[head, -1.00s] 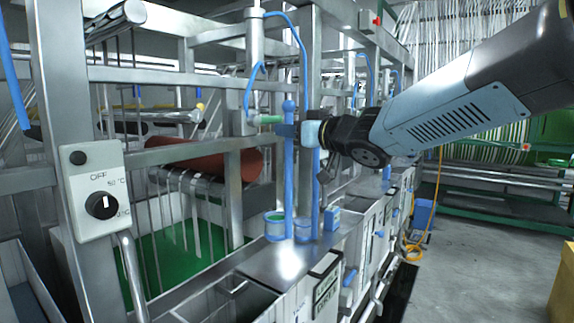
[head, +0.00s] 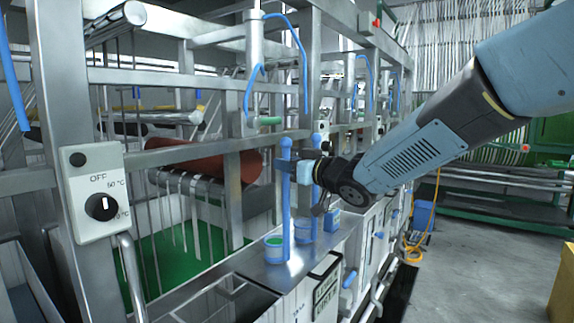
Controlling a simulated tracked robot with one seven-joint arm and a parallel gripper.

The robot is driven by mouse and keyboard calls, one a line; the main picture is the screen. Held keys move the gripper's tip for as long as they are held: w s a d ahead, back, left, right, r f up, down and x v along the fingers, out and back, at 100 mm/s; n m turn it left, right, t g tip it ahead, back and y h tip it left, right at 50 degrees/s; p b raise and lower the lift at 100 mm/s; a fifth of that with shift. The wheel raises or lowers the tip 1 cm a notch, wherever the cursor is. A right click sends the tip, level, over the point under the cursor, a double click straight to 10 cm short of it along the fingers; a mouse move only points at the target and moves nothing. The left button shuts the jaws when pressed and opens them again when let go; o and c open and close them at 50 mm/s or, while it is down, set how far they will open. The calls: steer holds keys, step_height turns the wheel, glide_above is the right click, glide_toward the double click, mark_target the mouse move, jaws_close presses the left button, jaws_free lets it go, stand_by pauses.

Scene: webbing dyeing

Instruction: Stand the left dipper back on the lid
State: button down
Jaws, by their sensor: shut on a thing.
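The left dipper is a blue cup (head: 274,252) with a greenish inside and a tall upright blue handle (head: 286,205). My gripper (head: 286,165), reaching in from the right, is shut on this handle near its top. The cup is at the steel lid (head: 250,265), upright; I cannot tell whether its base touches or hangs just above. A second blue dipper (head: 304,231) stands just behind and to the right, its upper handle partly hidden by my gripper.
A steel frame and control box (head: 98,190) are to the left, with a red-brown roll (head: 205,165) behind. Vats with blue handles line the right side. Grey floor (head: 480,260) is free.

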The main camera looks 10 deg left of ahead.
steer(key=c, duration=0.9)
jaws_free()
